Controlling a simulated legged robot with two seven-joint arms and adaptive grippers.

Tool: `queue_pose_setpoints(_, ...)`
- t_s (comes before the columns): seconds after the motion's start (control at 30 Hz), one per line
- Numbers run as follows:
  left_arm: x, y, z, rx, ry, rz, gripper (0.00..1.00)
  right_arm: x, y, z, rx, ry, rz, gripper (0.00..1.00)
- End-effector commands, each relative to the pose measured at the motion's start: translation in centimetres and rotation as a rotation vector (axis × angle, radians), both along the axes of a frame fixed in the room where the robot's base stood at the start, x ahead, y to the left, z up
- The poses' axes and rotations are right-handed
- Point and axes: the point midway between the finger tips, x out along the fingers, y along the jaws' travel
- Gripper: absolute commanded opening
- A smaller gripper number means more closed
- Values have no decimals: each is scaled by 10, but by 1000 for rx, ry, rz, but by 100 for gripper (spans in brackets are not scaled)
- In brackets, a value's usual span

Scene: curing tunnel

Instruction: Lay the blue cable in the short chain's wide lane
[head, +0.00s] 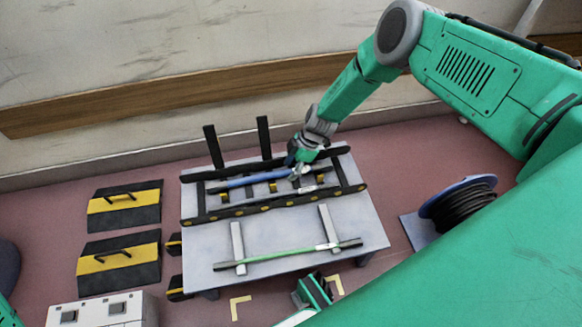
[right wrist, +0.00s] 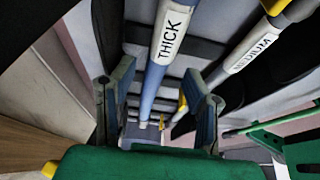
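The blue cable (head: 250,180) lies lengthwise in the rear part of the black chain frame (head: 215,213) on the grey table. Its white sleeve reads THICK in the right wrist view (right wrist: 170,35). My right gripper (head: 298,168) is over the cable's right end. In the right wrist view its two fingers (right wrist: 158,85) stand apart, with the cable between them and gaps on both sides. I cannot tell whether the cable rests fully in a lane. A green and dark part (head: 313,291) at the bottom may be my left gripper; its opening is unclear.
A cable labelled MEDIUM (right wrist: 250,50) lies beside the blue one. A green cable (head: 285,254) rests on two grey supports at the table's front. Two black posts (head: 213,146) rise behind the frame. A cable reel (head: 460,205) stands right; striped black-yellow plates (head: 120,223) lie left.

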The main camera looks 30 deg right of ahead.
Motion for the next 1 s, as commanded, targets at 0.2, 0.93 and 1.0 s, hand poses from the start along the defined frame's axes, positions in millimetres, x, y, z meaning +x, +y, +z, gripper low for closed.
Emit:
queue_pose_setpoints(0.2,0,0,0,0,0,0,40,2,0,14,0,-2,0,43)
queue_pose_setpoints(0.93,0,0,49,0,0,0,40,-12,-44,123,0,0,0,43)
queue_pose_setpoints(1.0,0,0,49,0,0,0,40,-12,-45,123,0,0,0,43)
